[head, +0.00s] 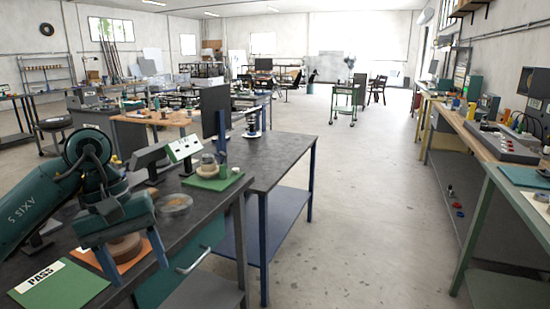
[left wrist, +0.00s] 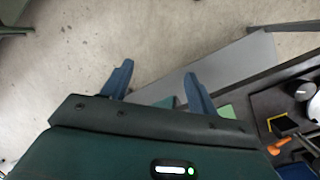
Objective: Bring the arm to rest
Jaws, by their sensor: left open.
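My left arm (head: 40,205) comes in from the left over the dark workbench (head: 205,210). My left gripper (head: 132,262) is open, its two fingers apart and pointing down. In the head view it stands in front of an orange mat (head: 88,257) with a round brown piece (head: 124,247), partly hidden by the gripper. In the left wrist view the open fingers (left wrist: 158,72) show nothing between them but the floor and a grey shelf (left wrist: 220,75) below. My right gripper is in neither view.
A green PASS mat (head: 60,286) lies at the near left. The aisle floor (head: 350,220) is clear.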

